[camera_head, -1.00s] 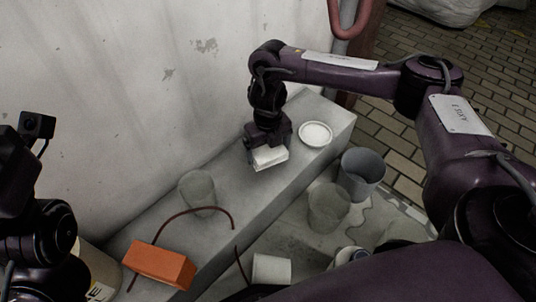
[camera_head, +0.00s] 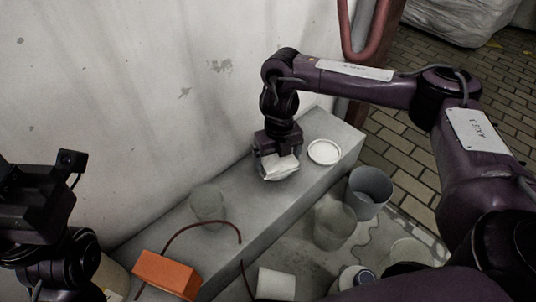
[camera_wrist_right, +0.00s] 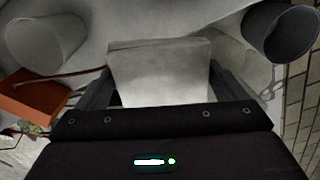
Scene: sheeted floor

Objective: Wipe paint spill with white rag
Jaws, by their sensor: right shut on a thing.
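The white rag (camera_head: 281,168) is held in my right gripper (camera_head: 277,158), low over the grey ledge, left of a round white dish or lid. I cannot tell whether it touches the ledge. In the right wrist view the rag (camera_wrist_right: 160,75) fills the space between the two dark fingers. No paint spill can be made out clearly; the rag and gripper hide the ledge beneath them. My left gripper (camera_head: 38,200) is at the left edge, away from the rag, and its jaws cannot be made out.
The round white dish (camera_head: 324,152) lies on the ledge. A translucent cup (camera_head: 207,203), an orange brick (camera_head: 166,274) and a dark red curved cable (camera_head: 200,223) are to the left. A grey bucket (camera_head: 369,192) and several cups stand below the ledge. A wall rises behind.

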